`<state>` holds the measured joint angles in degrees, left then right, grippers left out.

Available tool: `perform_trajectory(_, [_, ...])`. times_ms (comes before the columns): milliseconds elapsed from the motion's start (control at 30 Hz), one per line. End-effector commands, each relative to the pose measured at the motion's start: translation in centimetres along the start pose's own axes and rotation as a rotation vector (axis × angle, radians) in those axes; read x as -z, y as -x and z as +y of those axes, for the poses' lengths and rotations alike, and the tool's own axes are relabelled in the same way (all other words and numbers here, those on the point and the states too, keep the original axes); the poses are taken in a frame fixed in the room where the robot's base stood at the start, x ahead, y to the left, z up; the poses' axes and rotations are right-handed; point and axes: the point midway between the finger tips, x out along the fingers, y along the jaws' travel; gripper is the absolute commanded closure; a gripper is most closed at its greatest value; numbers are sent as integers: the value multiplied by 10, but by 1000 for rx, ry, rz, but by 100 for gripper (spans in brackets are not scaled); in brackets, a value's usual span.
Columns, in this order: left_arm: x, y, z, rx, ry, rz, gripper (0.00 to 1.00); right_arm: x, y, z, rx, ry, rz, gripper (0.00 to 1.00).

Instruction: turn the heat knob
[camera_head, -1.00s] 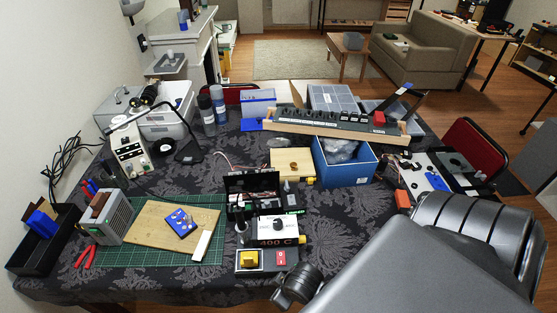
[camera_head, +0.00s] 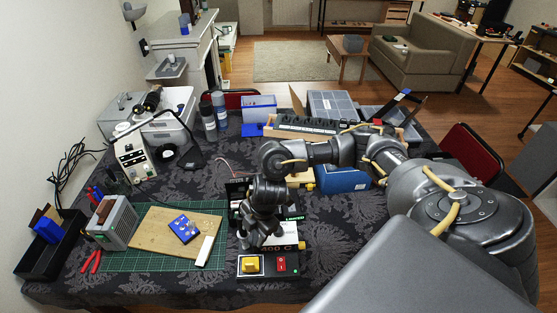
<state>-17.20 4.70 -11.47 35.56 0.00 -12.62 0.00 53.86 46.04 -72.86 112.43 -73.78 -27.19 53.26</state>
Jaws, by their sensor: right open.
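The soldering station (camera_head: 292,245) stands near the table's front edge, with a white top and a "400 C" label on its dark front. Its heat knob, a black dial on the white top, is hidden now behind my right gripper. My right gripper (camera_head: 260,238) points down over the station with its jaws open. I cannot tell whether the fingers touch the knob. My left gripper is not in view.
In front are a yellow sponge (camera_head: 250,264) and a red switch (camera_head: 281,264). To the left is a green cutting mat (camera_head: 120,260) with a wooden board (camera_head: 160,232).

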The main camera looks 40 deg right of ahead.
Motion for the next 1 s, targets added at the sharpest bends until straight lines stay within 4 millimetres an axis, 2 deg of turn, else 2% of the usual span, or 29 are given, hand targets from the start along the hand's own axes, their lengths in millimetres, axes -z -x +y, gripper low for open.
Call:
perform_trajectory(33, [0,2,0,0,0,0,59,-26,14,4,22,-18,-62,48])
perform_trajectory(100, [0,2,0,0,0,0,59,-52,28,3,57,-44,-127,48])
perform_trajectory(200, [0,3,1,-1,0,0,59,-76,41,1,89,-76,-186,48])
perform_trajectory(300, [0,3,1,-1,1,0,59,-86,47,0,103,-92,-211,48])
perform_trajectory(433, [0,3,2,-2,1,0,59,-88,47,-1,107,-94,-216,48])
perform_trajectory(567, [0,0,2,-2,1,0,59,-89,37,-3,110,-95,-214,48])
perform_trajectory(833, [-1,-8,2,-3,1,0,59,-99,-10,-10,111,-95,-214,48])
perform_trajectory(1000, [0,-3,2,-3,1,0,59,-105,-35,-11,108,-94,-215,48])
